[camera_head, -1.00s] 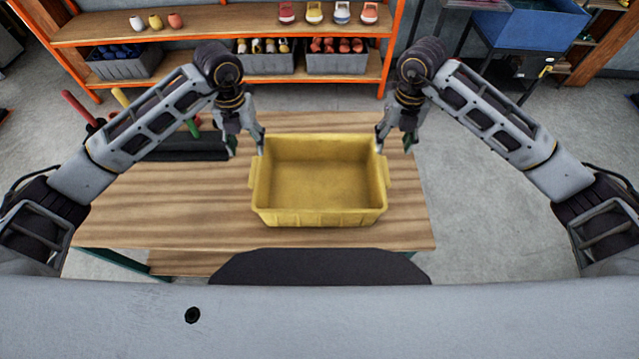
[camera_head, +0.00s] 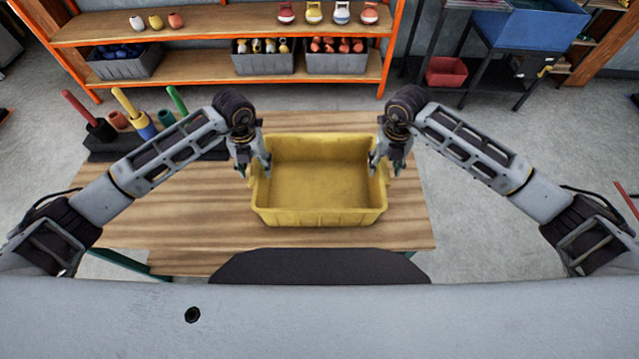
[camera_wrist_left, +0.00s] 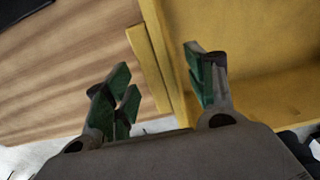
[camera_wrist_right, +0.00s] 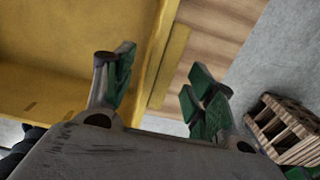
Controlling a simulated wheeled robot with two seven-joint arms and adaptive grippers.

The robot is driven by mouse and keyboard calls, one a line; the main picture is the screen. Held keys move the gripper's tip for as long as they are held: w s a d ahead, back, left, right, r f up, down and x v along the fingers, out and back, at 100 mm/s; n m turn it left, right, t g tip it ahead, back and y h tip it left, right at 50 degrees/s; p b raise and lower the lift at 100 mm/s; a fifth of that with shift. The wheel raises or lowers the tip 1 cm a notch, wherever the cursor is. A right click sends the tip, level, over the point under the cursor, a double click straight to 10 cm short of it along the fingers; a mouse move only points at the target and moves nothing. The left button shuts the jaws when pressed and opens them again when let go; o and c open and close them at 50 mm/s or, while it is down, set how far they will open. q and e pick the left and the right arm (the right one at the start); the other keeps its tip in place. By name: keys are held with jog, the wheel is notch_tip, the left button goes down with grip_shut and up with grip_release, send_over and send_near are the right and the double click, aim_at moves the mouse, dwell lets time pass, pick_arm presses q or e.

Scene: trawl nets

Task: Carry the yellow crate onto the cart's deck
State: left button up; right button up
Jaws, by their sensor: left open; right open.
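The yellow crate (camera_head: 318,216) is empty and sits upright on the wooden table, with a ledge-like handle on its left and right sides. My left gripper (camera_head: 253,166) is open at the crate's left side. In the left wrist view its green-padded fingers (camera_wrist_left: 160,82) straddle the left wall and handle (camera_wrist_left: 152,68), one finger inside the crate. My right gripper (camera_head: 386,163) is open at the right side. In the right wrist view its fingers (camera_wrist_right: 163,80) straddle the right wall and handle (camera_wrist_right: 170,66). I cannot identify the cart's deck in any view.
The wooden table (camera_head: 180,225) is clear left of the crate. A dark rack with colored-handled tools (camera_head: 105,150) stands at its back left. Orange shelving (camera_head: 210,72) stands behind, with a red bin (camera_head: 446,72) to its right. A slatted wooden crate (camera_wrist_right: 282,130) is on the floor.

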pick_arm(q)
jog(key=shift+f, duration=1.3)
pick_arm(e)
jog(key=shift+f, duration=1.35)
pick_arm(q)
grip_shut()
pick_arm(e)
grip_shut()
